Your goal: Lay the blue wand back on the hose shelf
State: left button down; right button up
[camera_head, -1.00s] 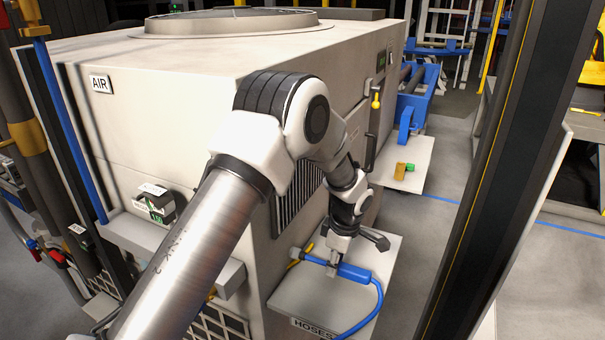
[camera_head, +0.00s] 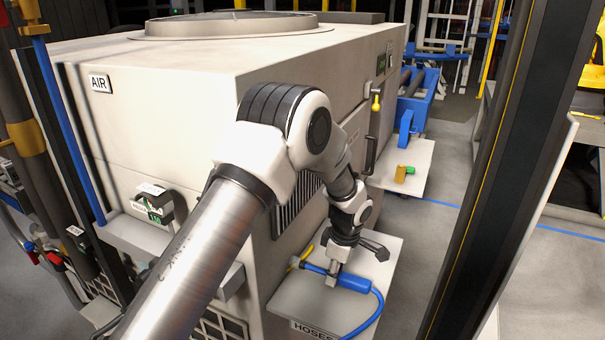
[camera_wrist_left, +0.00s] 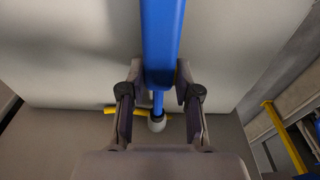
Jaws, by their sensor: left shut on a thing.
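The blue wand (camera_head: 354,282) is at the hose shelf (camera_head: 302,304), the pale plate marked HOSES, with its blue hose curving down on the right. It also shows in the left wrist view (camera_wrist_left: 161,45), running from the top edge down between the fingers. My left gripper (camera_head: 332,279) is shut on the wand, pointing down at the shelf; its fingers flank the wand in the wrist view (camera_wrist_left: 160,100). The wand looks level and very close to the shelf surface; I cannot tell whether it touches. My right gripper is not in view.
A large white machine marked AIR (camera_head: 170,90) stands directly behind and left of the shelf. A dark upright post (camera_head: 480,180) stands to the right. Another pale shelf (camera_head: 410,172) with small yellow and green parts lies farther back.

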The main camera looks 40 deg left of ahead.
pick_arm(q)
jog(key=c, duration=0.7)
grip_release()
jog(key=shift+c, duration=0.2)
notch_tip(320, 180, up, 12)
jog(key=d, duration=0.1)
jog(key=shift+w+d, duration=0.15)
jog(key=shift+d, duration=0.05)
jog(key=shift+f, duration=0.2)
